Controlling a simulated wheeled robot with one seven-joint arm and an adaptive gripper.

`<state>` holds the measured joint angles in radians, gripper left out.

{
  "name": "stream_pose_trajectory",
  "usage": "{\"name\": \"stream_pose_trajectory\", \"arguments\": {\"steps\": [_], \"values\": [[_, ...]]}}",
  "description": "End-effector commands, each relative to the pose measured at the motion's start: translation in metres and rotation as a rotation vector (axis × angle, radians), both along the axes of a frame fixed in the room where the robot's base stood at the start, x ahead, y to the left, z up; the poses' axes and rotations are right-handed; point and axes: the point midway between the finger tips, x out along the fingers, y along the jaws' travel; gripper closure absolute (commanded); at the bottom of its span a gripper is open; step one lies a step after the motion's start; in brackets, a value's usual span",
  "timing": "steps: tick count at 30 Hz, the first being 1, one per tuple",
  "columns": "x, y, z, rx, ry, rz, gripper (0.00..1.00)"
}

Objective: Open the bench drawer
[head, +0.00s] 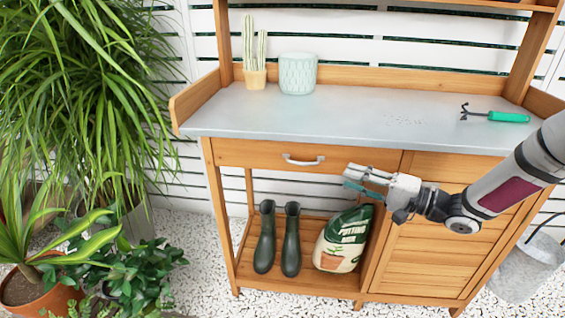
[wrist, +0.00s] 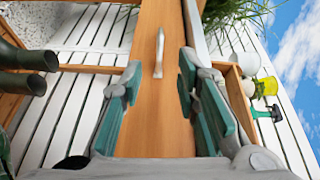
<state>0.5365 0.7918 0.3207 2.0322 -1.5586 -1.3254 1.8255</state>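The bench drawer (head: 250,155) is a wide wooden front under the left part of the grey bench top, and it looks shut, flush with the frame. Its silver bar handle (head: 303,160) sits in the middle of the front. My gripper (head: 354,177) is to the right of the handle and slightly lower, apart from it. In the wrist view, the handle (wrist: 159,52) shows ahead, between the two spread teal-padded fingers and beyond their tips. My gripper is open and empty.
The bench top (head: 350,115) holds a cactus pot (head: 255,78), a pale green pot (head: 298,75) and a green-handled hand rake (head: 508,117). Dark boots (head: 291,240) and a potting soil bag (head: 343,240) stand on the lower shelf. A slatted cabinet door (head: 430,240) is at right.

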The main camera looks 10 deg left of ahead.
Motion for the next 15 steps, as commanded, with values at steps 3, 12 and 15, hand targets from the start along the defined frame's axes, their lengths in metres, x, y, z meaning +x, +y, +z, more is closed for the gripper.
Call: {"name": "stream_pose_trajectory", "arguments": {"steps": [3,12,15], "values": [[-0.001,0.001,-0.002,0.014,0.006,0.009,0.71],[0.013,0.037,-0.003,0.015,0.004,0.014,0.71],[0.020,0.056,-0.003,0.015,0.005,0.014,0.71]]}}
